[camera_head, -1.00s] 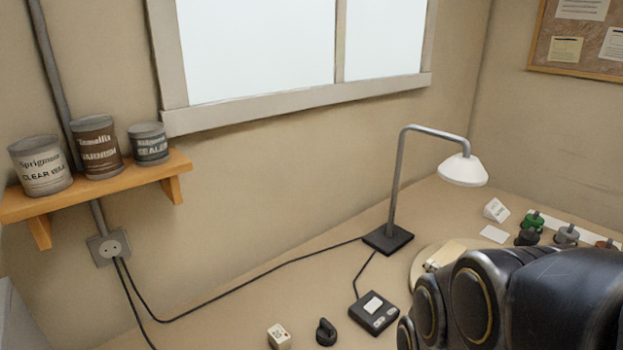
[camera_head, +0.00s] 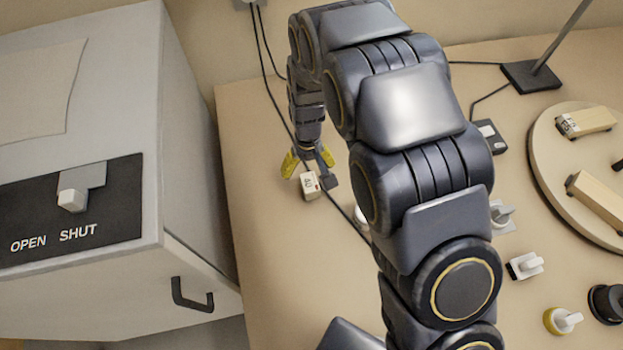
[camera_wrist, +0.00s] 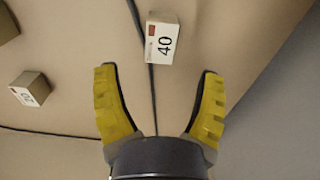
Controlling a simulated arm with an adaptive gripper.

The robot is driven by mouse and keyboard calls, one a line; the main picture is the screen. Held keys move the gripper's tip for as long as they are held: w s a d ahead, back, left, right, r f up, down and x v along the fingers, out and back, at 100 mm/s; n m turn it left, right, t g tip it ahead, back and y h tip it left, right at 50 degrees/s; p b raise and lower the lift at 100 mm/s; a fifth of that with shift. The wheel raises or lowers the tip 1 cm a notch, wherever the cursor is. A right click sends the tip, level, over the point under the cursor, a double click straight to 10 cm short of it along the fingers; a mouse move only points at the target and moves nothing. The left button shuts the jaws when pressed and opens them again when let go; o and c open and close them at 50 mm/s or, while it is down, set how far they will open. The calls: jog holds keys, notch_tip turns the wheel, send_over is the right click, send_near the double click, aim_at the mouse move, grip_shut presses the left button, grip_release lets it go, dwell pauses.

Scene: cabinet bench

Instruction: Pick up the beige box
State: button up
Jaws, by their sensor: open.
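A small beige box (camera_head: 310,186) with a pale label sits on the bench in front of my gripper (camera_head: 308,164) in the head view. In the wrist view the box (camera_wrist: 162,42) shows a "40" and a red mark, just beyond and between the fingertips of my gripper (camera_wrist: 158,75). The yellow fingers are spread wide with nothing between them but a cable and bench. A second labelled beige box (camera_wrist: 28,90) stands to the left in the wrist view. My arm hides part of the bench in the head view.
A black cable (camera_wrist: 145,60) runs beneath the gripper. A grey cabinet (camera_head: 195,150) stands left of the bench. A round board (camera_head: 550,190) with beige blocks lies at right, and several knobs (camera_head: 528,265) stand nearer. The lamp base (camera_head: 531,75) is behind.

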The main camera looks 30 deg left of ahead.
aim_at(310, 182)
jog(key=f, duration=0.7)
jog(key=shift+s+d+f, duration=0.15)
jog(key=shift+s+d, duration=0.2)
jog(key=shift+d, duration=0.05)
jog(key=c, duration=1.2)
